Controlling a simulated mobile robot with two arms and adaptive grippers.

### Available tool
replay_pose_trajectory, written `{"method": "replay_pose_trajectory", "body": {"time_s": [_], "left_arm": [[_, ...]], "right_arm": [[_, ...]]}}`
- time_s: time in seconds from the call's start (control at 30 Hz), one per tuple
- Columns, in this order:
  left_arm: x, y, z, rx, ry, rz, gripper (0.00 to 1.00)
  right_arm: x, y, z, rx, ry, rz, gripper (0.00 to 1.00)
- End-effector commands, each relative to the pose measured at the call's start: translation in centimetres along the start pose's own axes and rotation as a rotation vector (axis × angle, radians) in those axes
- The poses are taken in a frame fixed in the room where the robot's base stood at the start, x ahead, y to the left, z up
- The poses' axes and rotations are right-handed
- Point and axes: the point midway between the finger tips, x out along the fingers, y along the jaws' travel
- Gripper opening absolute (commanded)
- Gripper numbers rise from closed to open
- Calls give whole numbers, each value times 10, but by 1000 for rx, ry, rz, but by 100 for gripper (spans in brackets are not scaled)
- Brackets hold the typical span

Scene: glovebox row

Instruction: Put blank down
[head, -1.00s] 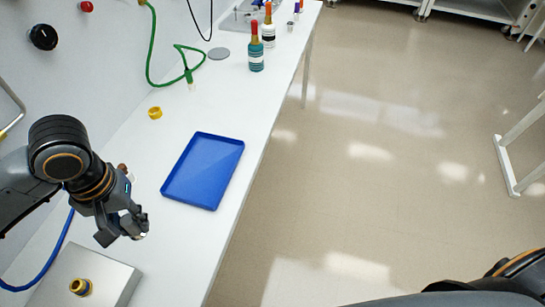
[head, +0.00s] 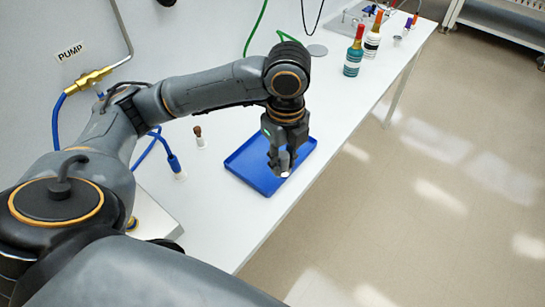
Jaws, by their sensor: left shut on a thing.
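My left gripper (head: 283,168) points down over the right part of the blue tray (head: 243,166), and in the picture its fingers overlap the tray. It is shut on a small pale thing (head: 286,174), probably the blank, of which only a bit shows at the fingertips. I cannot tell the height between the fingertips and the tray floor. The tray lies flat on the white bench, and its visible floor is empty. My left arm and gripper hide part of the tray. My right gripper is not in view.
A teal bottle (head: 353,56) and a white-labelled bottle (head: 373,41) stand farther along the bench. A small brown-topped piece (head: 199,134) and a blue hose end (head: 175,164) are left of the tray. The white bench (head: 262,212) is bare in front of the tray.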

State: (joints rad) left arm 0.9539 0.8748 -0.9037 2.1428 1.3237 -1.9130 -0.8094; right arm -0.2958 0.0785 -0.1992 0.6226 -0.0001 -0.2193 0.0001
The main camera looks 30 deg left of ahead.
Motion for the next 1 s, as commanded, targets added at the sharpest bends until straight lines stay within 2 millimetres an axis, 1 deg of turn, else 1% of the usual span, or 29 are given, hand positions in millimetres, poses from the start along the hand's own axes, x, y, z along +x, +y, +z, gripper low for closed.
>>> {"method": "replay_pose_trajectory", "body": {"time_s": [0.03, 0.1, 0.2, 0.3, 0.4, 0.47, 0.57, 0.67, 0.93, 1.0], "left_arm": [[3, -1, 3, 119, 0, 0, 0], [4, -3, 6, 290, 0, -1, 0], [5, -5, 10, 502, 1, -1, 0], [5, -6, 13, 667, 1, -2, 0], [5, -7, 15, 775, 2, -2, 0], [6, -8, 16, 815, 2, -2, 0], [8, -12, 23, 842, 3, -1, 0], [16, -19, 39, 844, 3, 1, 0], [45, -51, 98, 841, 3, 1, 0], [62, -56, 107, 843, 5, 3, 0]], "right_arm": [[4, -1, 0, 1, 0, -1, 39], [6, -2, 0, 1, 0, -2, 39], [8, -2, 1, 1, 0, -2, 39], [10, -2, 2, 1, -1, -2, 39], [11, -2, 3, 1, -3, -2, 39], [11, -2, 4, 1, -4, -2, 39], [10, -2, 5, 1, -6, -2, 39], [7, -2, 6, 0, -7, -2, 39], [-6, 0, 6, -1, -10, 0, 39], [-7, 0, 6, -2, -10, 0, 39]]}}
